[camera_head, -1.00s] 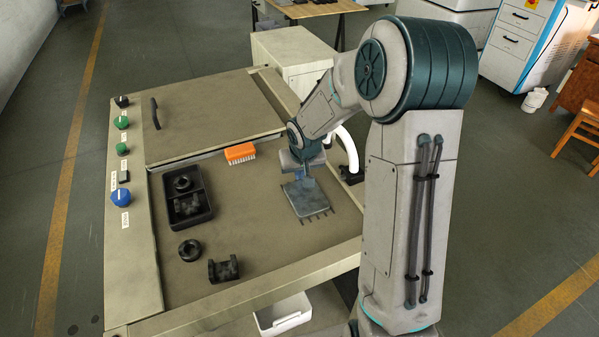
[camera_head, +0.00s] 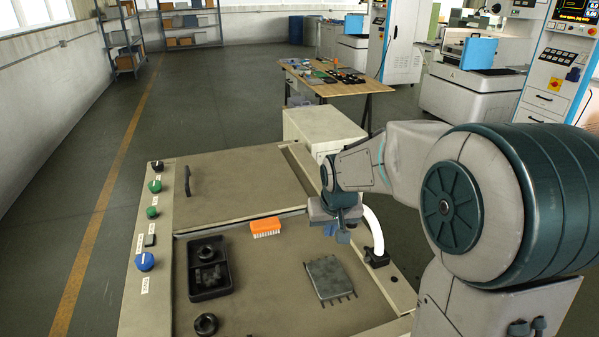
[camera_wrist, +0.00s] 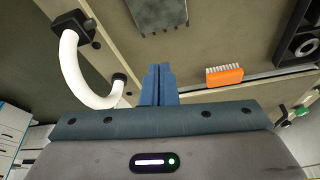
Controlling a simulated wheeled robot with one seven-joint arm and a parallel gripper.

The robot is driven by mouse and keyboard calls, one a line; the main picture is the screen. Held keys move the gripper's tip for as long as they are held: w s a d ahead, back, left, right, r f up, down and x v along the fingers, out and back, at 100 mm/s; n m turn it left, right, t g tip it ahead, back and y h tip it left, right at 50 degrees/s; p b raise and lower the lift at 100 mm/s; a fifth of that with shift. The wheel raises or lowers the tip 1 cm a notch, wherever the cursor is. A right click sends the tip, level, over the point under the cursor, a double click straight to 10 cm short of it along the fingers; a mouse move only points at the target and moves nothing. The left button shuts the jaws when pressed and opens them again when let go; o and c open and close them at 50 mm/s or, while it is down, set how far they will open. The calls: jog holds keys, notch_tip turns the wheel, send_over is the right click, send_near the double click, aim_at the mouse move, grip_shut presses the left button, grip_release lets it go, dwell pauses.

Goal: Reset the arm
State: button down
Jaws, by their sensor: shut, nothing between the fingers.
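My gripper (camera_head: 342,232) is above the right part of the machine's work surface (camera_head: 262,290), up off it and empty. Its two blue fingers are together in the wrist view (camera_wrist: 158,84). A grey slotted plate (camera_head: 329,278) lies flat on the surface below and in front of the gripper. The plate also shows at the top of the wrist view (camera_wrist: 158,14), apart from the fingers. My arm comes in from the right and hides part of the machine's right side.
An orange brush (camera_head: 265,226) lies at the hatch edge. A black tray (camera_head: 209,268) with dark parts and a black ring (camera_head: 206,324) lie left. A white curved pipe (camera_head: 374,230) stands close right of my gripper. Knobs line the left panel (camera_head: 150,240). A wooden table (camera_head: 350,88) stands behind.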

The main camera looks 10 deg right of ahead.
jog(key=s+r, duration=0.3)
jog(key=s, duration=1.9)
jog(key=shift+r+g, duration=0.15)
jog(key=shift+g, duration=0.25)
jog(key=shift+s, duration=0.1)
